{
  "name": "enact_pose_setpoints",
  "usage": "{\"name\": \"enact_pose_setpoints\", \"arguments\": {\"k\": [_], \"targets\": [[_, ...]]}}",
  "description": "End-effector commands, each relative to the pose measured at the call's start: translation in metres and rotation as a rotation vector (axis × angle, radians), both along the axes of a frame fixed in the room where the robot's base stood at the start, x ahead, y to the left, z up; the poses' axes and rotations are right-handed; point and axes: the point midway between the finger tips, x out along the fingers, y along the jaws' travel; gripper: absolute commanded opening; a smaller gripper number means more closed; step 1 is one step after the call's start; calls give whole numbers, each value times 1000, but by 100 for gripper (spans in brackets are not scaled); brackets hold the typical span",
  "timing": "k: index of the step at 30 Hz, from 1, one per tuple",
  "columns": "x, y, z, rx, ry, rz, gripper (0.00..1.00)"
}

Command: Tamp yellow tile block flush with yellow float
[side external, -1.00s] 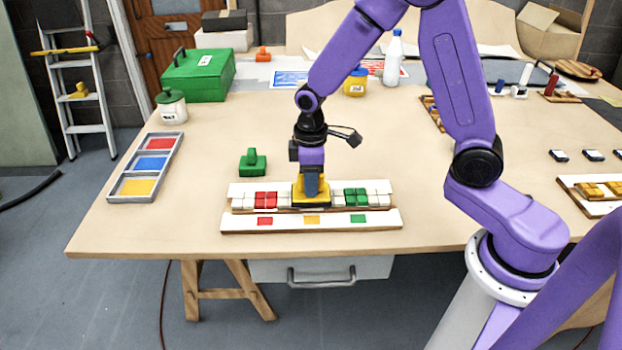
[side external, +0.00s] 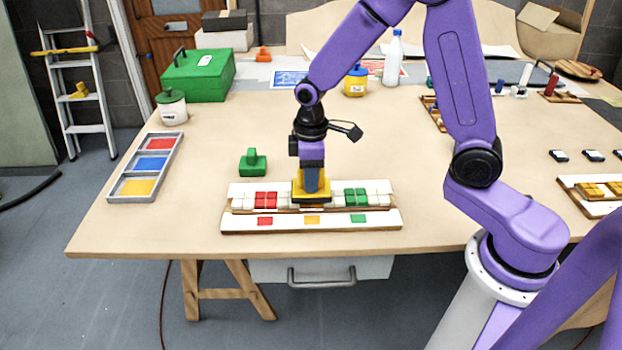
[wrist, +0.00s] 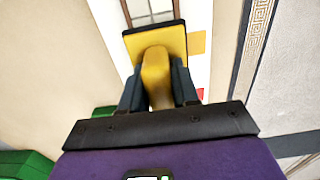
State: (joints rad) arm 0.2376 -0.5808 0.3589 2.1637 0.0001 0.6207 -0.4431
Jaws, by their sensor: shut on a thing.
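My gripper (side external: 311,184) is shut on the handle of the yellow float (side external: 311,197), which also fills the middle of the wrist view (wrist: 157,60). The float is upright, its flat plate just above the middle of the mosaic panel (side external: 234,191). A sliver of yellow, seemingly the yellow tile block (side external: 313,207), shows under the plate's front edge. Most of the block is hidden by the float, so I cannot tell whether it is flush. The red tile block (side external: 266,200) sits left of the float and the green tile block (side external: 355,197) right, among white tiles.
A green float (side external: 253,163) stands behind the panel to the left. A grey tray (side external: 118,197) with red, blue and yellow sections lies at far left. A lidded jar (side external: 172,109) and green box (side external: 197,77) stand behind.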

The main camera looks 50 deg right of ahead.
Motion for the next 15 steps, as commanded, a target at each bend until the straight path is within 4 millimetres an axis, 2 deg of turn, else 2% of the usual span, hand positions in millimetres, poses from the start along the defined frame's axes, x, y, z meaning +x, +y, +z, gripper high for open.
{"name": "enact_pose_setpoints", "arguments": {"k": [15], "targets": [[1, 0, 37, 2, -5, -1, 6]]}}
